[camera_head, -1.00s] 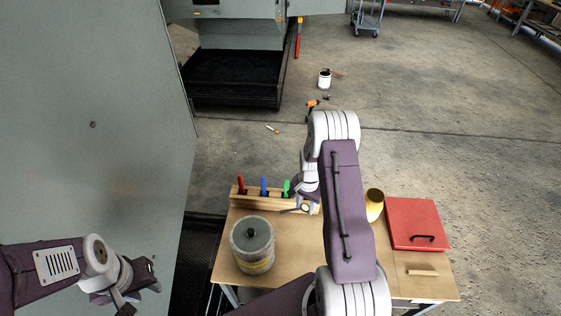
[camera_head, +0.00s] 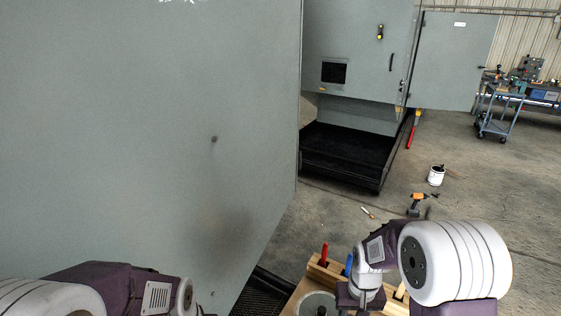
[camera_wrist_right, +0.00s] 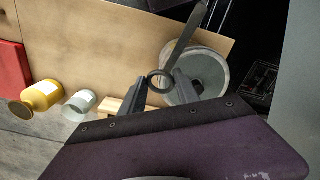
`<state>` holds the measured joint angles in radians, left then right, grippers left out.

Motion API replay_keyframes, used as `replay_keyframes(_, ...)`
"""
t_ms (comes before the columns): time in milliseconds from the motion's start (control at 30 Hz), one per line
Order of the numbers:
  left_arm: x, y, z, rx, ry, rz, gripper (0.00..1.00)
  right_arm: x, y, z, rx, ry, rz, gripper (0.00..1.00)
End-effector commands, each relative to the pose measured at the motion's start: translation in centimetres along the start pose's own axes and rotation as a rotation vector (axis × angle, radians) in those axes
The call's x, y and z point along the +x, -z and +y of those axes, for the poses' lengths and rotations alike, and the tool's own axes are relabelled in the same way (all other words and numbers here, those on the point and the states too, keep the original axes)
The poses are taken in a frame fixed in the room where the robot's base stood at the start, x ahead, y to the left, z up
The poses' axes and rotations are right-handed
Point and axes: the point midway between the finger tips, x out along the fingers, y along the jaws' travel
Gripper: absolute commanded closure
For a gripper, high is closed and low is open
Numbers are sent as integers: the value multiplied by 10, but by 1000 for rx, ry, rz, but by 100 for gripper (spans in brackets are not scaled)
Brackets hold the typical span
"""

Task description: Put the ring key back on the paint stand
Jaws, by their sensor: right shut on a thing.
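In the right wrist view, my right gripper (camera_wrist_right: 159,77) is shut on the ring key, a dark grey tool with a round ring (camera_wrist_right: 158,88) at one end and a flat shank rising to the upper right. The ring is between the fingertips, above a wooden-topped table (camera_wrist_right: 110,45) and beside a grey-lidded pot (camera_wrist_right: 210,72). I cannot tell whether this table is the paint stand. In the head view, my right arm hides the right gripper. My left arm shows at bottom left, but its gripper is out of view.
A wooden rack (camera_head: 325,268) with red and blue handles stands at the table's far edge. A large grey panel (camera_head: 150,130) fills the left. Yellow (camera_wrist_right: 42,95) and pale (camera_wrist_right: 80,104) containers and a red box (camera_wrist_right: 13,75) show in the wrist view. An orange drill (camera_head: 418,201) lies on the floor.

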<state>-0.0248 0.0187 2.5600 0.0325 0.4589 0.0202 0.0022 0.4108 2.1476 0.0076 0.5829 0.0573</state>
Motion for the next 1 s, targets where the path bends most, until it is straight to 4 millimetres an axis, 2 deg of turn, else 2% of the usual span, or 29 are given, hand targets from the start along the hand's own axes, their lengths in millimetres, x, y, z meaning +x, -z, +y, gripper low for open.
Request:
replay_keyframes(133, 0, 0, 0, 0, 0, 0, 64, 0, -1, 0, -67, 0, 2, 92)
replay_keyframes(600, 0, 0, 0, 0, 0, 0, 64, -1, 0, -4, -88, 0, 3, 92)
replay_keyframes(667, 0, 0, 0, 0, 0, 0, 64, -4, 0, -13, -132, 0, 5, 92)
replay_keyframes(1000, 0, 0, 0, 0, 0, 0, 64, -34, -1, -109, -616, 0, 2, 92)
